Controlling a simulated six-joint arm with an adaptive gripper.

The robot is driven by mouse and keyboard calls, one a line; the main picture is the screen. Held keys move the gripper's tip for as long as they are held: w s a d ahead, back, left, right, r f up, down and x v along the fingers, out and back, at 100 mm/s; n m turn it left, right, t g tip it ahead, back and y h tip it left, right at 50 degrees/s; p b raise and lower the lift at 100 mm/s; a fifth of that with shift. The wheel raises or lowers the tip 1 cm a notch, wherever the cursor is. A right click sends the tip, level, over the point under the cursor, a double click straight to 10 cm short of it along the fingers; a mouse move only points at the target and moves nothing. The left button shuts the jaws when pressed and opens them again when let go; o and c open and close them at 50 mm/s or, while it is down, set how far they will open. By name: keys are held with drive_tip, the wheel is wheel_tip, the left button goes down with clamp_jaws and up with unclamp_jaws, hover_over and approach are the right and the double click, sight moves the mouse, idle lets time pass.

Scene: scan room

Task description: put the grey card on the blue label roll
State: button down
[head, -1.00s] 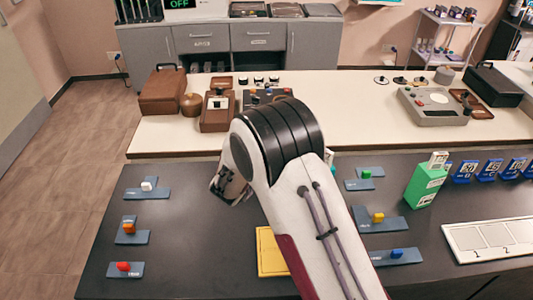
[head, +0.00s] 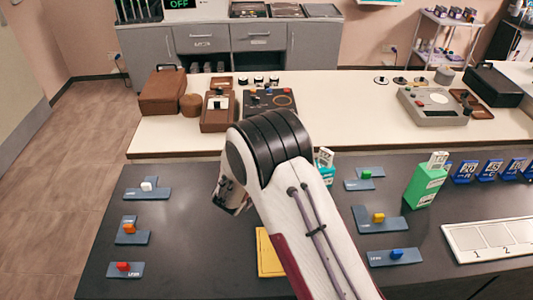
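My gripper (head: 229,196) hangs over the left middle of the dark table, partly hidden behind my own arm. Its fingers are small and dark, and I cannot tell whether they are open or shut or hold anything. I cannot pick out a grey card for certain. No blue label roll is clearly recognisable. A teal item with a white label (head: 325,160) stands just right of my arm, partly covered by it. Several blue upright cards with numbers (head: 465,171) stand in a row at the right.
Slate plates with coloured blocks lie left (head: 148,193) and right (head: 397,257). A yellow pad (head: 268,262) is partly under my arm. A green box (head: 425,187) and a white numbered tray (head: 460,246) are at right. Bare table lies between the left plates and my gripper.

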drive_tip(key=shift+f, duration=0.15)
drive_tip(key=c, duration=2.3)
unclamp_jaws()
drive_tip(key=shift+r, duration=0.2)
drive_tip(key=v, duration=1.2)
drive_tip(key=shift+d, duration=0.1)
drive_tip(key=shift+r, duration=0.1)
